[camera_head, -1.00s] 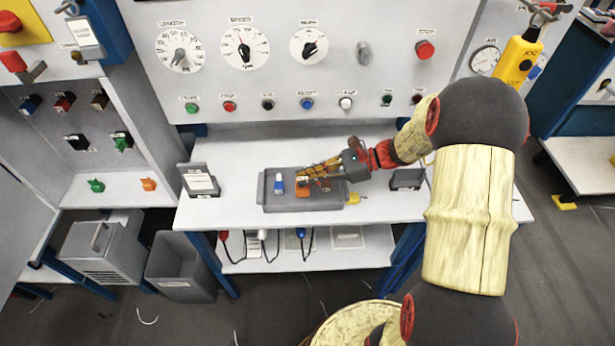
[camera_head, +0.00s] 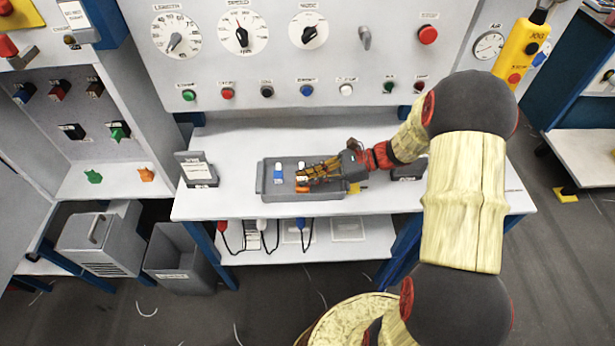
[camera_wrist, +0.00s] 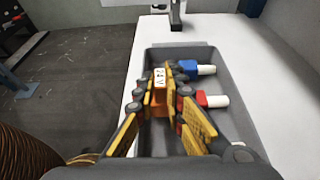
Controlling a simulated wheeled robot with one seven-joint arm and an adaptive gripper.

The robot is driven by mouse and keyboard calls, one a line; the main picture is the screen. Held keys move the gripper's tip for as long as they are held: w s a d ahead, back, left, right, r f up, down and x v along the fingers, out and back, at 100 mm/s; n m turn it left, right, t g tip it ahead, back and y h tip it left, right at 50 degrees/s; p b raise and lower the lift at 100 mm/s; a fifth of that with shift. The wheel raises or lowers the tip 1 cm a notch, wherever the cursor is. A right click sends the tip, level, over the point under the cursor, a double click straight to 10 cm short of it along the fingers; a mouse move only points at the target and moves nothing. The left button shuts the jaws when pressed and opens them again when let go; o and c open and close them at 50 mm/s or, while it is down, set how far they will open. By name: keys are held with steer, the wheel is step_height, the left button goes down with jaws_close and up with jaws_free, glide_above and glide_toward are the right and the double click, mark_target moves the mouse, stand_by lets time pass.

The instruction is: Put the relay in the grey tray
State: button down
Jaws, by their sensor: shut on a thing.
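The relay is an orange block with a white "24 V" label (camera_wrist: 160,82). In the head view it is a small orange patch (camera_head: 301,188) beside my fingertips. My gripper (camera_wrist: 158,95) is shut on the relay, with the yellow-padded fingers on either side of it; it also shows in the head view (camera_head: 311,176). The grey tray (camera_head: 268,196) lies on the white bench below. The relay is over the tray's near part in the head view; whether it touches the floor of the tray is hard to tell. My fingers hide part of it.
A blue plug with a white end (camera_wrist: 195,68) and a red one with a white end (camera_wrist: 213,100) are in the tray. A dark sign stand (camera_head: 196,169) stands left of the tray. The control panel (camera_head: 205,70) rises behind the bench.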

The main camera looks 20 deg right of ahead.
steer(key=shift+f, duration=0.2)
steer(key=c, duration=1.8)
jaws_free()
steer(key=v, duration=1.2)
